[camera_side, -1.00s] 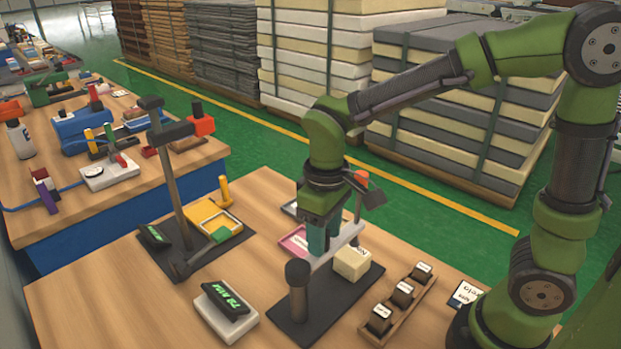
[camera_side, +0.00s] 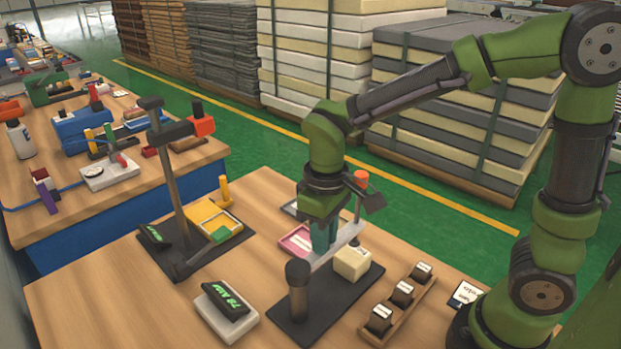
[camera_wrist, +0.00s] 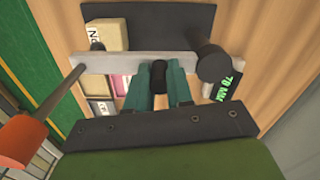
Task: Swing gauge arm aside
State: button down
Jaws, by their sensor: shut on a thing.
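The gauge arm is a pale grey bar (camera_side: 347,237) that runs from a dark upright post (camera_side: 298,290) toward a thin rod with an orange top (camera_side: 361,180). In the wrist view the bar (camera_wrist: 124,63) lies across the picture, with the post (camera_wrist: 213,64) at its right end. My gripper (camera_side: 322,245) points down at the bar. In the wrist view its teal fingers (camera_wrist: 160,88) are shut on a black knob (camera_wrist: 159,74) at the bar. A cream foam block (camera_side: 352,263) sits on the dark base plate (camera_side: 330,301), beside the bar.
A pink tray (camera_side: 294,242) lies behind the bar. A wooden rack of black weights (camera_side: 402,295) stands to the right. A display unit (camera_side: 227,311) sits front left, and a second stand with a tall post (camera_side: 170,180) is further left. Bare wood shows between them.

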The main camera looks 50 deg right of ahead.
jog(key=shift+w, duration=0.1)
jog(key=w+a+n, duration=0.4)
jog(key=w+n, duration=0.2)
jog(key=n, duration=0.8)
jog(key=shift+a, duration=0.2)
jog(key=shift+r, duration=0.1)
dwell(0.5)
jog(key=c, duration=1)
grip_release()
